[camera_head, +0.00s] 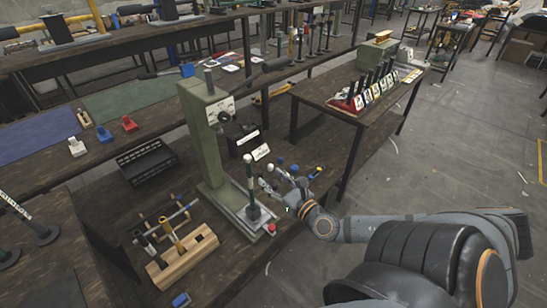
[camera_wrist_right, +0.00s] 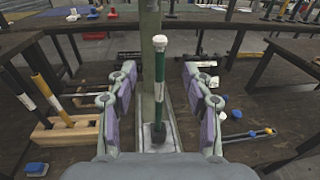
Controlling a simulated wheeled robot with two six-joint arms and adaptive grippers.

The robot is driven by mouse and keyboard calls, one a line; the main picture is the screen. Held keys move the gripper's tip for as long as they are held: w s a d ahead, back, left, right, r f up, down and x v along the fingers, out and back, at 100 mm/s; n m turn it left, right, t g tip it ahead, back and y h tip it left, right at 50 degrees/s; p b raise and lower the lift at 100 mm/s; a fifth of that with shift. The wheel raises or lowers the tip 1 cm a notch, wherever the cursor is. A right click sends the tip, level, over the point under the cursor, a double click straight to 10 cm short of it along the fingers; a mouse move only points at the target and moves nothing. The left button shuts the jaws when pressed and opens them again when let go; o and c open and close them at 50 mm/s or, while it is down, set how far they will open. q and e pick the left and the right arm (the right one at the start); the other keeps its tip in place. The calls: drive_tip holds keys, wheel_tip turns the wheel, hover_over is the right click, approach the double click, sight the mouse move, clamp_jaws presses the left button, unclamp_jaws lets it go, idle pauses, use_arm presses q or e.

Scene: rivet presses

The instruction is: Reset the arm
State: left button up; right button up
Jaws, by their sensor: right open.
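My right gripper (camera_head: 274,183) is open in the head view, just right of an upright tool (camera_head: 250,184) with a white top and green handle. The tool stands on the metal base plate (camera_head: 238,208) of a green rivet press (camera_head: 205,135). In the wrist view the fingers of my right gripper (camera_wrist_right: 158,76) are spread wide to either side of the tool (camera_wrist_right: 160,88), with gaps visible on both sides and nothing gripped. My left gripper is not in view.
A wooden block (camera_head: 182,259) holding tools sits left of the press. A black crate (camera_head: 147,162) lies behind it. Small ball-ended tools (camera_head: 295,169) lie close to my right gripper. A side table (camera_head: 345,127) with a row of tools stands behind. Open floor (camera_head: 430,170) lies right.

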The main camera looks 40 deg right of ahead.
drive_tip(key=shift+d+f, duration=0.1)
idle(0.6)
